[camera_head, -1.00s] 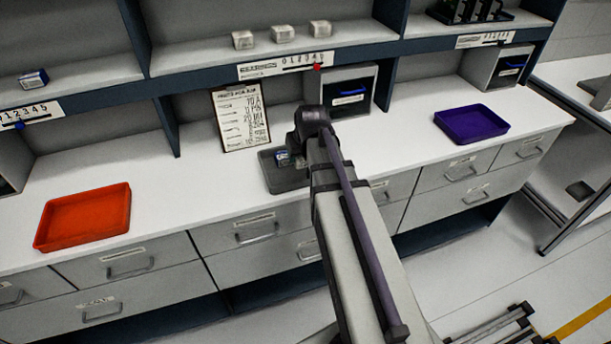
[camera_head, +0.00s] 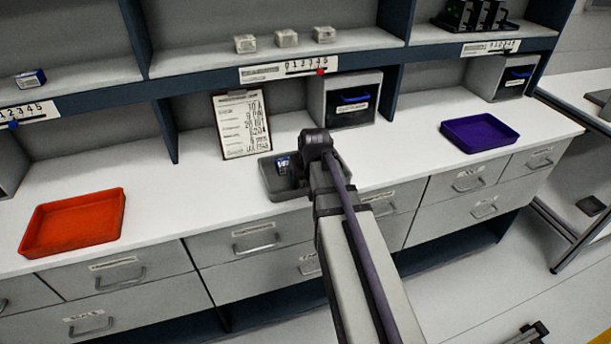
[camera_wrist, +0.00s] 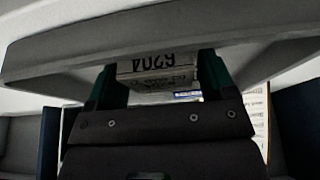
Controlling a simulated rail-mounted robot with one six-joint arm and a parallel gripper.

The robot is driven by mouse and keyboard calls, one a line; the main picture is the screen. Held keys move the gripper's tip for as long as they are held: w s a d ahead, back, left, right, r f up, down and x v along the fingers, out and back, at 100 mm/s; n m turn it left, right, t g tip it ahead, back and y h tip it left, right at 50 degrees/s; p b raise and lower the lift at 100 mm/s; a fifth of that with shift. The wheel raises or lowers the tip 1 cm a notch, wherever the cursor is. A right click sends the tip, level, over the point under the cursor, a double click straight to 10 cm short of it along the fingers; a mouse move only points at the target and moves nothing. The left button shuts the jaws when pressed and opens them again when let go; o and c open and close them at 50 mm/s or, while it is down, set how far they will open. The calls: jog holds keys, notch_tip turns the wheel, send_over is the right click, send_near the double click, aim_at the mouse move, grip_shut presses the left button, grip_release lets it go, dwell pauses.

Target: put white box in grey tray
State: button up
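The grey tray (camera_head: 270,186) stands on the white counter, partly hidden by my arm. Its wall (camera_wrist: 250,52) crosses the top of the wrist view. A white box (camera_wrist: 157,66) with upside-down dark print sits between the two green-edged fingers of my gripper (camera_wrist: 158,82). The fingers meet both its sides, and it is close to the tray wall. Whether it rests on the tray floor cannot be seen. A blue-and-white box (camera_head: 283,165) is in the tray, and part of it shows behind the white box in the wrist view (camera_wrist: 187,96). In the head view my wrist hides the fingers.
An orange tray (camera_head: 72,222) is at left, a purple tray (camera_head: 480,133) at right. Several small boxes sit on the shelf, including a pale one (camera_head: 286,38). A clipboard (camera_head: 241,124) and grey bin (camera_head: 348,113) stand behind the grey tray.

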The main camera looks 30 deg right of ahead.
jog(key=shift+o, duration=0.6)
jog(key=shift+r, duration=0.1)
jog(key=shift+r+p, duration=0.4)
jog(key=shift+p, duration=0.1)
jog(key=d+p+v, duration=0.1)
jog(key=p+v, duration=1)
jog(key=v, duration=0.1)
jog(key=s+a+f+n+g, duration=0.1)
jog(key=s+a, duration=0.3)
jog(key=a, duration=0.4)
jog(key=s+a+f+g, duration=0.1)
jog(key=s+a+g, duration=0.2)
jog(key=a, duration=0.6)
jog(key=shift+s+a+n+y+b, duration=0.3)
jog(key=shift+s+n, duration=0.1)
jog(key=shift+s, duration=0.8)
